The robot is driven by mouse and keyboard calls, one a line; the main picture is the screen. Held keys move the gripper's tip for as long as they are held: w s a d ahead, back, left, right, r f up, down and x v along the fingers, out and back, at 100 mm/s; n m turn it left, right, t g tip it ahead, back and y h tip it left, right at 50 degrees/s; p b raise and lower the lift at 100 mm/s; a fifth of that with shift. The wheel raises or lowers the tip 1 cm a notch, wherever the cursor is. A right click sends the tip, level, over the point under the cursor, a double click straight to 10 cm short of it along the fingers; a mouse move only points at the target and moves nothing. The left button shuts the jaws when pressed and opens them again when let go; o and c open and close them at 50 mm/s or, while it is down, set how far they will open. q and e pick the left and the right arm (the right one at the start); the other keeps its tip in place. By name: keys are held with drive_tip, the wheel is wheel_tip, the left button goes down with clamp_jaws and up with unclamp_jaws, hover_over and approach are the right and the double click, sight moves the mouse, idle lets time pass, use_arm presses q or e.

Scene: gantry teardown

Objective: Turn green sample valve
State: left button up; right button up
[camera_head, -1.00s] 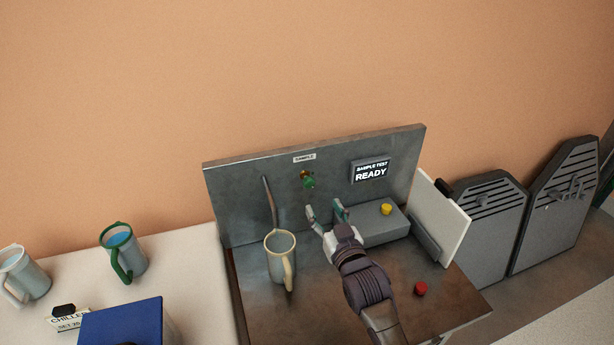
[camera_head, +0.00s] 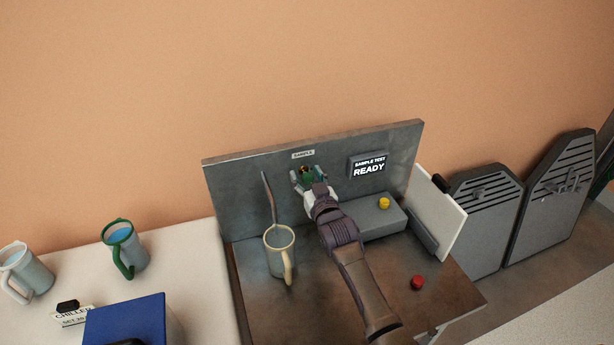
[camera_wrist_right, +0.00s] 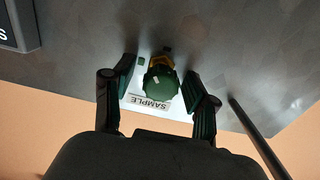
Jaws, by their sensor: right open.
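The green sample valve (camera_head: 306,173) sits on the upright grey panel (camera_head: 240,195), just below the SAMPLE label (camera_head: 303,155). In the right wrist view its green knob (camera_wrist_right: 160,82) has a yellow-brown fitting behind it. My right gripper (camera_head: 307,178) is open at the valve. In the right wrist view its fingers (camera_wrist_right: 161,85) stand on either side of the knob, with gaps visible on both sides. My left gripper is not in view.
A cream mug (camera_head: 280,256) stands below a thin pipe (camera_head: 268,197) left of my right arm. A READY display (camera_head: 369,168), a grey box with a yellow button (camera_head: 384,203) and a red button (camera_head: 417,283) are to the right.

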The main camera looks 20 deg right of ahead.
clamp_jaws()
drive_tip(key=m, duration=0.3)
drive_tip(key=shift+m, duration=0.3)
unclamp_jaws()
drive_tip(key=shift+s, duration=0.1)
drive_tip(key=s, duration=1.2)
drive_tip(key=shift+d, duration=0.25)
drive_tip(key=shift+f, duration=0.1)
